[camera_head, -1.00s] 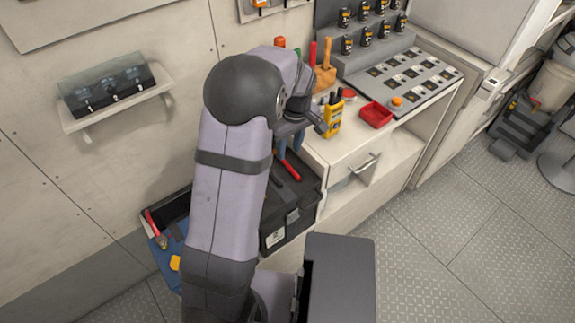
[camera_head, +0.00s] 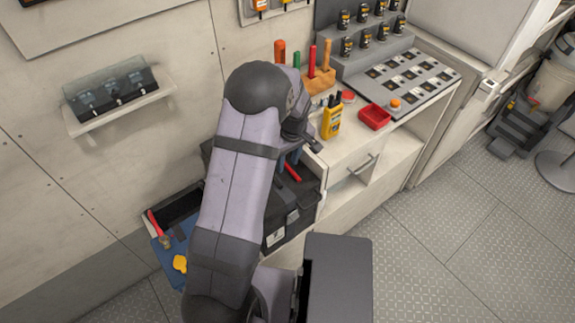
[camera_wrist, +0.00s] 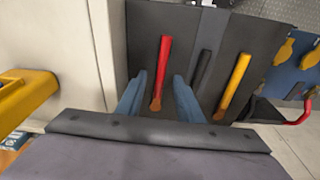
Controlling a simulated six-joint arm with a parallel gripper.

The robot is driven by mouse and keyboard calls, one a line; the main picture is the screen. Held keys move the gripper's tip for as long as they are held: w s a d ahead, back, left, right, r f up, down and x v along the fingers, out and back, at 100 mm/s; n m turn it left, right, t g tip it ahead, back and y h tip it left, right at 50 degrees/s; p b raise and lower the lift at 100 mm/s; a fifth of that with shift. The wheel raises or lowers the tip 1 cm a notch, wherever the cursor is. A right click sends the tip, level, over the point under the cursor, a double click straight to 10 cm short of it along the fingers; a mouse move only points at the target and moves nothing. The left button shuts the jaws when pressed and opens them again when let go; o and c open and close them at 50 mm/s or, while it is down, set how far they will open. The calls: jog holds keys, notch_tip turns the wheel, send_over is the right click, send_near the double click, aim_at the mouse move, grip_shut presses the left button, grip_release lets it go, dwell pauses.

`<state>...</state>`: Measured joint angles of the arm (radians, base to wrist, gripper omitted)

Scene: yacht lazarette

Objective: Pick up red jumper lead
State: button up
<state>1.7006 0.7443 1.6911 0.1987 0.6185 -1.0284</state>
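The red jumper lead (camera_wrist: 163,66) is a straight red stick with a brown lower end. It lies on the dark toolbox (camera_wrist: 145,20) in the wrist view. Its red part also shows in the head view (camera_head: 292,173), just below my arm's end. My gripper (camera_wrist: 160,76) is open, with one blue finger on each side of the red lead in the picture. I cannot tell how far above it the fingers are. A black lead (camera_wrist: 202,70) and a yellow lead (camera_wrist: 236,82) lie to its right.
A yellow handheld device (camera_head: 331,120) and a red tray (camera_head: 375,116) stand on the counter beside the toolbox. A blue tray (camera_head: 165,255) with a red-handled tool (camera_head: 154,223) is at the left.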

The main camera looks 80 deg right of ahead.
aim_at(288, 166)
jog(key=shift+f, duration=0.15)
dwell(0.4)
grip_shut()
notch_tip(288, 166, up, 10)
jog(key=b, duration=0.2)
dwell(0.6)
